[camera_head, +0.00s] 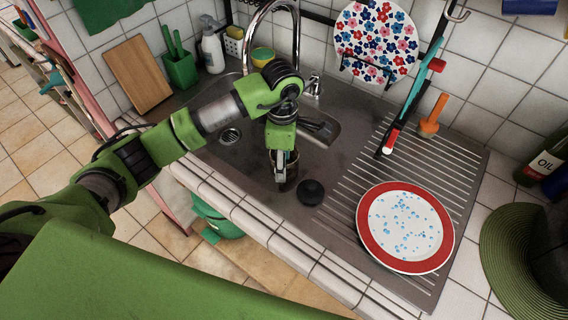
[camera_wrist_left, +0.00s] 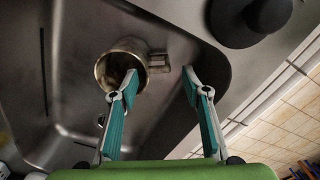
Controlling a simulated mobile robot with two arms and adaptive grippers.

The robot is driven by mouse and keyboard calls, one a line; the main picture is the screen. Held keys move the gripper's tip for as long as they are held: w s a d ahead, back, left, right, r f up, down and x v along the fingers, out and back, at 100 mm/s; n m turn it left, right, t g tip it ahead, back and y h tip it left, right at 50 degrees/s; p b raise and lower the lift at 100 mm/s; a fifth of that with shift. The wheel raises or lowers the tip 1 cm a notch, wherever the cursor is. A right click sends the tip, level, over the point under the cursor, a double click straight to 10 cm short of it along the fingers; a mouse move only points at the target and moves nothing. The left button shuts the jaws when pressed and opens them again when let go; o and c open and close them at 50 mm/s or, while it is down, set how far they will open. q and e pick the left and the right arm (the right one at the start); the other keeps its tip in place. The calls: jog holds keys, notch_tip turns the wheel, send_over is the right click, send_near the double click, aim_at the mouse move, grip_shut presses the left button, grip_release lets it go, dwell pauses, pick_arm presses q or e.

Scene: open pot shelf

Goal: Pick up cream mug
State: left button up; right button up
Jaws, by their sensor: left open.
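The mug (camera_wrist_left: 122,66), a round cup with a pale brownish rim and darker inside, is in the sink basin in the left wrist view. Its squarish handle (camera_wrist_left: 159,62) points right. My left gripper (camera_wrist_left: 159,79) is open above it, with the two teal-padded fingers apart. The left finger overlaps the mug's near side, and the handle shows between the fingertips. I cannot tell whether a finger touches it. In the head view my left gripper (camera_head: 280,166) points down into the sink and hides most of the mug (camera_head: 292,171). My right gripper is not in view.
A black round knob (camera_head: 311,192) stands on the sink's front rim, close to my gripper. The faucet (camera_head: 296,35) arches behind my arm. A red-rimmed plate (camera_head: 405,228) lies on the ribbed drainboard (camera_head: 345,185).

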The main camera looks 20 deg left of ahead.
pick_arm(q)
jog(key=shift+f, duration=0.35)
jog(key=f, duration=0.1)
jog(key=f+p, duration=0.1)
jog(key=f, duration=0.1)
jog(key=f+p, duration=0.1)
jog(key=shift+s+a+f, duration=0.1)
jog(key=shift+a+f, duration=0.15)
jog(key=shift+f, duration=0.4)
grip_shut()
